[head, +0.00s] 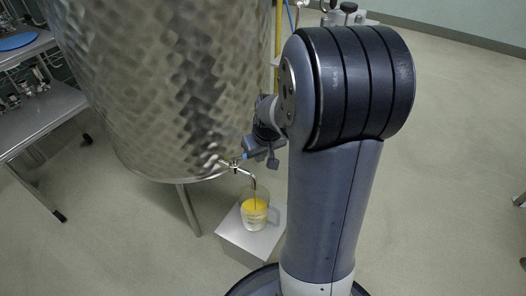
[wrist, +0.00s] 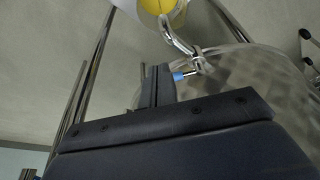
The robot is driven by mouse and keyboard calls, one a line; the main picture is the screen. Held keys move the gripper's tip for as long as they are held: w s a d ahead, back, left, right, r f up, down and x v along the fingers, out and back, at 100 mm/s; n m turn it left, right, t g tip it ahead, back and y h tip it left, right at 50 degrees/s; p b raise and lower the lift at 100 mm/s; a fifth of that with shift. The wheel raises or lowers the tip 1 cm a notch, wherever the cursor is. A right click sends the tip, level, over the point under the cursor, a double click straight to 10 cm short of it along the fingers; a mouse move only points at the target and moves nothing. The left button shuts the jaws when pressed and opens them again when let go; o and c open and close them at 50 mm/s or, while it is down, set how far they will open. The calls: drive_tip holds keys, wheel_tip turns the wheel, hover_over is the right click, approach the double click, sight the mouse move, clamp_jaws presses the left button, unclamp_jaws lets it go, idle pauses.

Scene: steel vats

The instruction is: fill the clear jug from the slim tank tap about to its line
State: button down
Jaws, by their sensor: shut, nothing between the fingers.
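The steel tank (head: 165,85) has a small tap (head: 235,166) low on its wall, with a bent spout and a blue-tipped lever. The clear jug (head: 247,222) stands upright on a pale block under the spout. A thin yellow stream runs from the spout into it, and yellow liquid shows inside; I cannot make out its line. My gripper (head: 256,152) is shut and empty beside the lever. In the wrist view the closed fingers (wrist: 160,82) are at the blue lever tip (wrist: 181,76), touching or nearly so. The tap (wrist: 199,66) and part of the jug (wrist: 146,10) show above.
The pale block (head: 235,240) stands on the floor beside my base. A steel table (head: 40,118) with small fittings and a blue disc (head: 17,41) is at the left. A tank leg (head: 188,208) stands left of the block. The floor at the right is mostly clear.

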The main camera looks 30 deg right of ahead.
sight(245, 157)
drive_tip(key=w+f+b, duration=0.2)
drive_tip(key=w+f, duration=0.2)
drive_tip(key=w, duration=0.1)
drive_tip(key=shift+f, duration=0.2)
drive_tip(key=shift+w, duration=0.1)
drive_tip(key=shift+w+d+n+y+p, duration=0.2)
drive_tip(key=shift+w+n+p, duration=0.1)
drive_tip(key=shift+w+n, duration=0.25)
drive_tip(key=shift+w+d+n+y+p, duration=0.15)
drive_tip(key=shift+w+n+y+p, duration=0.2)
drive_tip(key=shift+n, duration=0.3)
drive_tip(key=shift+s, duration=0.1)
